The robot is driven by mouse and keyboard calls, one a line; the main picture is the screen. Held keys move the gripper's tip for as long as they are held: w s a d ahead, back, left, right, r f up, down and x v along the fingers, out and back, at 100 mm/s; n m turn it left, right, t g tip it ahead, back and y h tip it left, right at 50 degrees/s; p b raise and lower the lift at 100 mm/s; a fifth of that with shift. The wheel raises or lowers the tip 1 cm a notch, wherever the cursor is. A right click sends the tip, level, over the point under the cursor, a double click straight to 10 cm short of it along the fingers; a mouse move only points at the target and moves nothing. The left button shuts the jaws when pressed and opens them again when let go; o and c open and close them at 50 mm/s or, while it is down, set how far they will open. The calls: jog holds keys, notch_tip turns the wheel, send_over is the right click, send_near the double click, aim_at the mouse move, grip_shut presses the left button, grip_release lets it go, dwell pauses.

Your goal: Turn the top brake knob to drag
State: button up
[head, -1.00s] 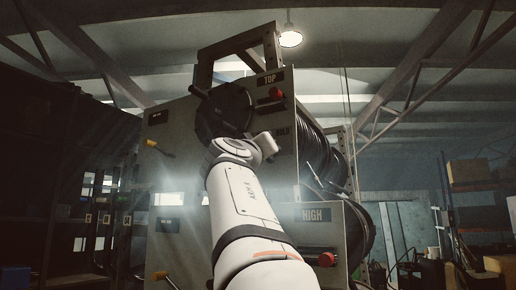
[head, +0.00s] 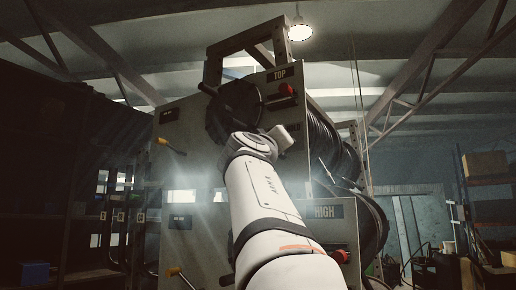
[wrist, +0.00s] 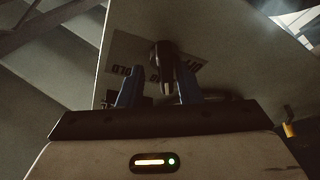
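A large grey reel cabinet (head: 200,155) fills the middle of the head view, with a TOP label (head: 280,74) at its upper right. A red knob or handle (head: 286,90) sits below that label. My white arm reaches up across the cabinet and hides my gripper in the head view. In the wrist view my gripper (wrist: 158,85) has two blue fingers apart. A dark knob (wrist: 160,55) stands between the fingertips, nearer the right finger; I cannot tell if they touch it. A tilted plate (wrist: 130,50) with OFF and HOLD lettering lies behind it.
A HIGH label (head: 325,211) and a second red handle (head: 340,256) are lower right. Yellow-tipped levers (head: 163,141) stick out at the left. Black hose (head: 322,140) is coiled at the right side. Shelving (head: 485,190) stands at the far right.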

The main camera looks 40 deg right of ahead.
jog(key=shift+o, duration=0.2)
jog(key=shift+w+a+f, duration=0.1)
jog(key=shift+w+a, duration=0.05)
jog(key=b+v, duration=0.4)
jog(key=v, duration=0.3)
jog(key=shift+s+a, duration=0.25)
jog(key=shift+a, duration=0.05)
jog(key=shift+f, duration=0.15)
